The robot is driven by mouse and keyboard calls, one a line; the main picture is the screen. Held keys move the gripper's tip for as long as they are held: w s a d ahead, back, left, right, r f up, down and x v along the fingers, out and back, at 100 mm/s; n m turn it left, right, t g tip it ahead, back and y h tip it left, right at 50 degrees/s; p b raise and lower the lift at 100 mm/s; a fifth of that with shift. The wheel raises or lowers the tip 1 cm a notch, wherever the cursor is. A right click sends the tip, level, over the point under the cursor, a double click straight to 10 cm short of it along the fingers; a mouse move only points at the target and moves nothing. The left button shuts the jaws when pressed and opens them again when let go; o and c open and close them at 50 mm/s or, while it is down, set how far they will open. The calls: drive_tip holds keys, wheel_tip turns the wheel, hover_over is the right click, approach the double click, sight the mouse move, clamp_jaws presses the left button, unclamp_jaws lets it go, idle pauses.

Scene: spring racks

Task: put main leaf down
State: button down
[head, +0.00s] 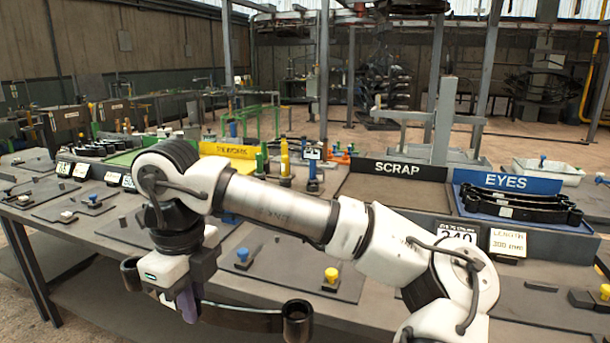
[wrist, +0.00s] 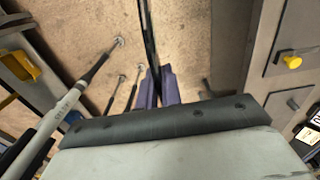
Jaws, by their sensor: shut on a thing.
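The main leaf (head: 240,318) is a long, dark, slightly curved steel strip with a rolled eye at each end. One eye (head: 297,322) shows at the bottom of the head view, the other at the left beside my gripper. My gripper (head: 188,304) points down and is shut on the leaf between its eyes. In the wrist view the purple fingers (wrist: 161,88) pinch the leaf (wrist: 149,40), seen edge-on as a thin dark strip. In the head view the leaf appears in front of the bench edge; its exact height is unclear.
The grey bench (head: 130,236) carries flat plates with blue and yellow knobs (head: 331,275). At the right are a SCRAP tray (head: 392,192) and a blue EYES tray (head: 530,222) with dark leaves. Colored posts stand behind my arm. Brown ground shows below the leaf in the wrist view.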

drive_tip(key=w+d+f+n, duration=0.4)
drive_tip(key=d+f, duration=0.1)
drive_tip(key=f, duration=1.2)
drive_tip(key=w+d+f+n, duration=0.4)
drive_tip(key=d+f, duration=0.1)
drive_tip(key=f, duration=1.3)
drive_tip(key=w+d+f+n, duration=0.3)
drive_tip(key=d+f, duration=0.3)
drive_tip(key=f, duration=1.1)
drive_tip(key=shift+w+f+n, duration=0.3)
drive_tip(key=shift+w+n, duration=0.1)
drive_tip(key=shift+w, duration=0.05)
drive_tip(key=shift+s, duration=0.1)
drive_tip(key=shift+d+r, duration=0.1)
drive_tip(key=shift+d, duration=0.1)
